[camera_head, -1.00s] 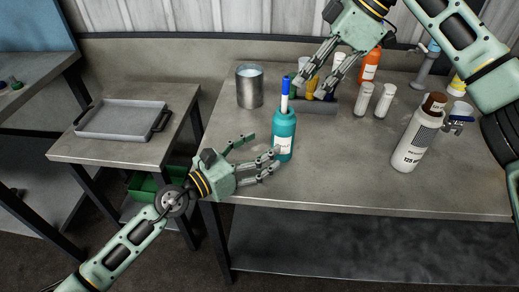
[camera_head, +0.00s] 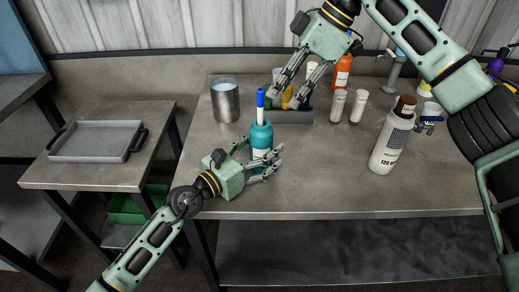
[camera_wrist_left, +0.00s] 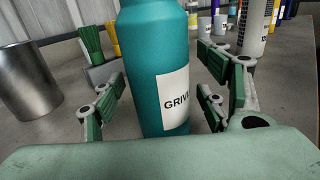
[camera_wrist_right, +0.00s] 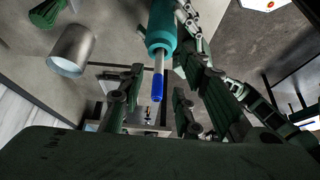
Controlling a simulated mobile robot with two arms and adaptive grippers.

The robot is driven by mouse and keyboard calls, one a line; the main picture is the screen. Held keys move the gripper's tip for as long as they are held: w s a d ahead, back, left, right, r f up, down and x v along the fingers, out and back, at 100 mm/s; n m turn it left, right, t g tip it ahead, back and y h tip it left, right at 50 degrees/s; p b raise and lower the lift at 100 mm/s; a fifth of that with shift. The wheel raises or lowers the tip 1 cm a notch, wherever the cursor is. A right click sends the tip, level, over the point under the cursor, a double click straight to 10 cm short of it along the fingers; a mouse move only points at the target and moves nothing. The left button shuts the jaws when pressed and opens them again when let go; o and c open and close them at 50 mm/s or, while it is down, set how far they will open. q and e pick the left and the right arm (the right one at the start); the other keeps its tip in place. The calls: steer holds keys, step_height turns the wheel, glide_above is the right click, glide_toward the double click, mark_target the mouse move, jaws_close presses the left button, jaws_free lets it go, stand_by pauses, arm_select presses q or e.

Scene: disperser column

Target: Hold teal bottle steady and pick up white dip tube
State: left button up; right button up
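The teal bottle (camera_head: 261,136) stands upright on the table with a white label. The white dip tube (camera_head: 260,111), with a blue top end, sticks up out of its mouth. My left gripper (camera_head: 268,160) is open around the bottle's lower body. In the left wrist view the bottle (camera_wrist_left: 153,70) stands between the spread fingers, with gaps visible at the sides. My right gripper (camera_head: 284,104) is open and empty above the table, just right of the tube in the head view. In the right wrist view the tube's blue end (camera_wrist_right: 157,88) shows between and beyond the open fingers.
A metal cup (camera_head: 226,103) stands left of the bottle. A dark tray (camera_head: 293,117) with coloured items lies behind my right fingers. White vials (camera_head: 338,106), a white bottle with a brown cap (camera_head: 390,142) and an orange bottle (camera_head: 342,73) stand to the right. The front table area is clear.

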arm_select(q)
steer(key=c, duration=1.3)
steer(key=shift+c, duration=0.2)
